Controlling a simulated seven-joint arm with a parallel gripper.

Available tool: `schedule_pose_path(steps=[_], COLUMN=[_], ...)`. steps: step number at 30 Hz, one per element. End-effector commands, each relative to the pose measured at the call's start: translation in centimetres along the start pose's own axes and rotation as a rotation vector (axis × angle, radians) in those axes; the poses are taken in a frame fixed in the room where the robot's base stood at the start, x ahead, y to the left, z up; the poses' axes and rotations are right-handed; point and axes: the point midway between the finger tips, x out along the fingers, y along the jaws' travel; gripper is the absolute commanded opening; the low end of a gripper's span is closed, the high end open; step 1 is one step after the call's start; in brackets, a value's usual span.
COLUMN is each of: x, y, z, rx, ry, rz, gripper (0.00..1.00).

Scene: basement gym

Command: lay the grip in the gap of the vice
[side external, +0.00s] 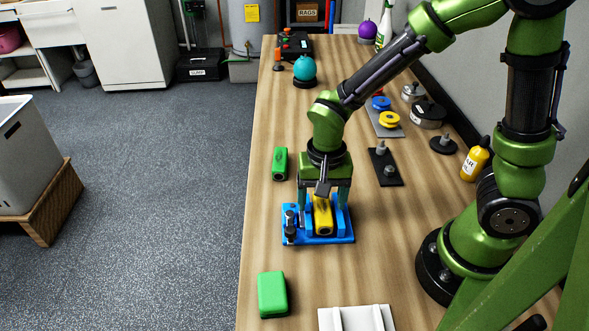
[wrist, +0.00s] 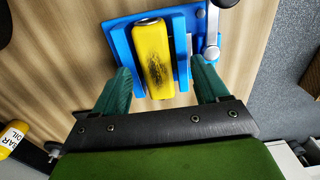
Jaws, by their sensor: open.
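The yellow grip (side external: 322,216), with a dark worn patch on its top, lies lengthwise between the jaws of the blue vice (side external: 346,237). In the wrist view the grip (wrist: 154,60) sits between two blue jaw walls of the vice (wrist: 122,48). My gripper (side external: 323,203) is directly above the vice and open. In the wrist view its two teal fingers (wrist: 160,75) stand wide apart, one on each side of the grip, with clear space between them and it. The grip's underside is hidden, so I cannot tell if it touches the vice floor.
One green block (side external: 280,164) lies behind the vice, another green block (side external: 272,295) in front. A white slotted piece (side external: 356,318) lies at the front edge. A black plate with posts (side external: 385,167) and a yellow oil bottle (side external: 475,160) stand to the right.

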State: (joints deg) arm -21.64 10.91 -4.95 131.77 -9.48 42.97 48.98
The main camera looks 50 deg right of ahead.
Motion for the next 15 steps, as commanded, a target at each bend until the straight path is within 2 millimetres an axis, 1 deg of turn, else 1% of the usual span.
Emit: schedule_pose_path(steps=[5,9,15], x=[-3.2,-6.8,-11.5], y=[0.1,0.2,0.3], z=[-0.1,-0.1,-0.1], rx=[0.004,0.008,0.009], ry=[0.002,0.001,0.0], rz=[-0.002,0.0,0.006], gripper=[0.72,0.72,0.72])
